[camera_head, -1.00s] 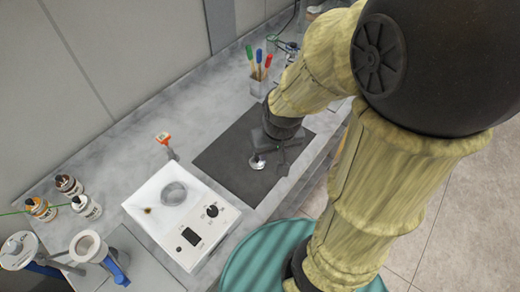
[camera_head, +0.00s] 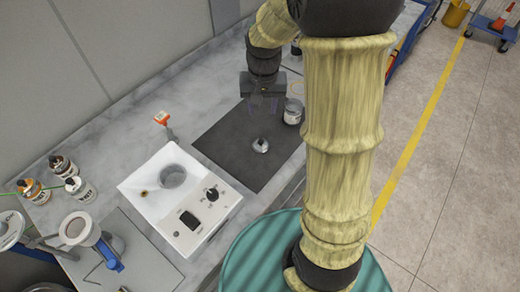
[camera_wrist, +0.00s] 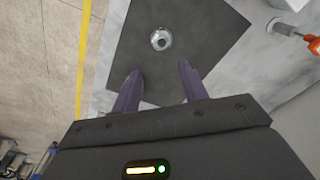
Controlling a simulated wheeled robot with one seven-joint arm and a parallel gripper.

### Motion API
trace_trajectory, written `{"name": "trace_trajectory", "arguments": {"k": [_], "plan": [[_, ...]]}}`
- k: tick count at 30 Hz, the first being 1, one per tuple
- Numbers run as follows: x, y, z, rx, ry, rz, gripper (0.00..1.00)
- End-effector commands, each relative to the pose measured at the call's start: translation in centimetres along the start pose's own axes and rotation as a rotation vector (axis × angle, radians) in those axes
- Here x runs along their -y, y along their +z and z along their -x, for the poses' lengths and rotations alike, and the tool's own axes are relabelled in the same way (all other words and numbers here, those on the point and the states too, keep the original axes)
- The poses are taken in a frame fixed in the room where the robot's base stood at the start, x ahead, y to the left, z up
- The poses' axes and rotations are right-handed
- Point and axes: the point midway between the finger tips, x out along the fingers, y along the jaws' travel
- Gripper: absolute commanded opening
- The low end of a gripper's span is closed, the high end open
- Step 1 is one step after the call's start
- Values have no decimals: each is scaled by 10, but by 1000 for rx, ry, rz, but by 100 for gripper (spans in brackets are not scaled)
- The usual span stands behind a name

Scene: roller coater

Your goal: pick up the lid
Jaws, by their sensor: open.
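A small, round, shiny silver lid (camera_head: 261,146) lies on the dark mat (camera_head: 228,146). It also shows near the top middle of the wrist view (camera_wrist: 161,39), with bare mat around it. My gripper (camera_head: 264,104) is open and empty above the back part of the mat, behind the lid in the head view. In the wrist view my two purple fingers (camera_wrist: 159,72) stand apart, and the lid appears beyond their tips, roughly in line with the gap. Nothing hides the lid.
A glass jar (camera_head: 293,111) stands right of my gripper at the mat's edge. A white device (camera_head: 180,200) with a round well stands left of the mat. An orange-handled tool (camera_head: 163,121) lies behind it. Several small bottles (camera_head: 73,182) stand at far left.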

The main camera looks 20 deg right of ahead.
Motion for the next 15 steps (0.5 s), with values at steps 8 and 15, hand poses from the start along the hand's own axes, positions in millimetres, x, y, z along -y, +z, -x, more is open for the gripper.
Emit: {"name": "trace_trajectory", "arguments": {"k": [8,15], "plan": [[6,-28,-17,49,14,-73,44],[7,-27,-17,48,14,-70,44]]}}
